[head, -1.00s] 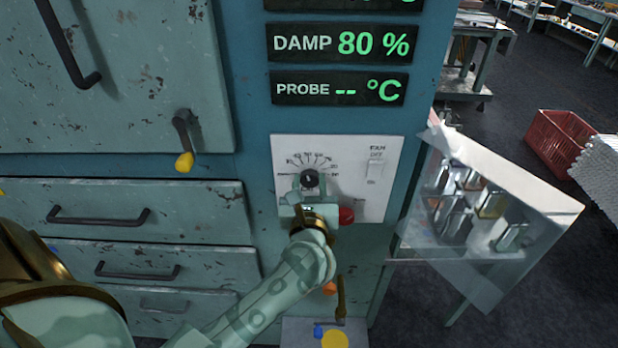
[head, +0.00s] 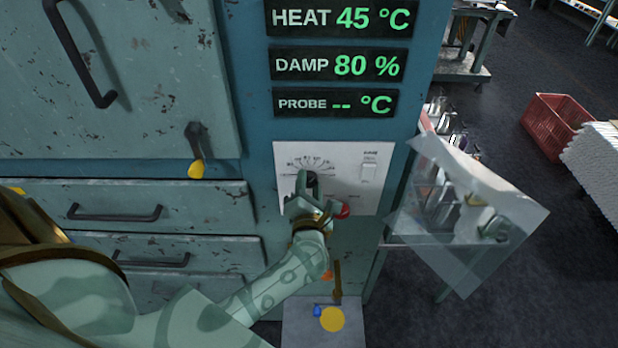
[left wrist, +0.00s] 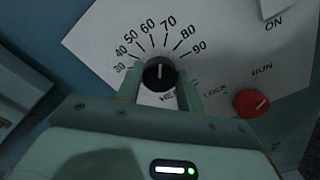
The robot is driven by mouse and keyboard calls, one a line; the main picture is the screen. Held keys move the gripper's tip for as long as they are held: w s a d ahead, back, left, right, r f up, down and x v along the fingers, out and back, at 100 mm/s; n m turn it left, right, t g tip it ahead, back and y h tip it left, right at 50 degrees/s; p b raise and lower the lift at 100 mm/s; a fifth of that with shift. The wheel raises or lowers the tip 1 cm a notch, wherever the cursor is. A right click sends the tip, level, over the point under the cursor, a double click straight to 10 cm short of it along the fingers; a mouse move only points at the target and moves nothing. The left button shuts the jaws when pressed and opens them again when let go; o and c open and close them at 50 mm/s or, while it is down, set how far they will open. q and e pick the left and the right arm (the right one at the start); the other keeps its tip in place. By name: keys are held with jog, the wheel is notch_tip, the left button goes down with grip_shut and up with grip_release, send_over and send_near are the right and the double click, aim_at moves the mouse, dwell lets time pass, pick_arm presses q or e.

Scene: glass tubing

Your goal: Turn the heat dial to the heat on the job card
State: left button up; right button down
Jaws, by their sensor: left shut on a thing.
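The heat dial (left wrist: 159,75) is a black knob on a white panel. It shows clearly in the left wrist view, with scale numbers from 30 to 90 around its top. Its white mark points about between 60 and 70. My left gripper (left wrist: 160,88) is shut on the dial, one finger on each side. In the head view the left gripper (head: 308,190) covers most of the dial. The heat display (head: 341,19) reads 45 °C. I cannot make out a job card. My right gripper is not in view.
A red LOCK/RUN knob (left wrist: 251,103) sits right of the dial, close to the gripper. A fan switch (head: 369,171) is at the panel's upper right. A clear tilted sheet (head: 470,215) juts out at the right.

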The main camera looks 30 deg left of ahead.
pick_arm(q)
jog(key=shift+m+p, duration=0.5)
jog(key=shift+m, duration=0.3)
jog(key=o, duration=1)
jog(key=b+v, duration=0.3)
jog(key=v, duration=1.3)
jog(key=shift+s+d+f, duration=0.1)
jog(key=shift+d, duration=0.05)
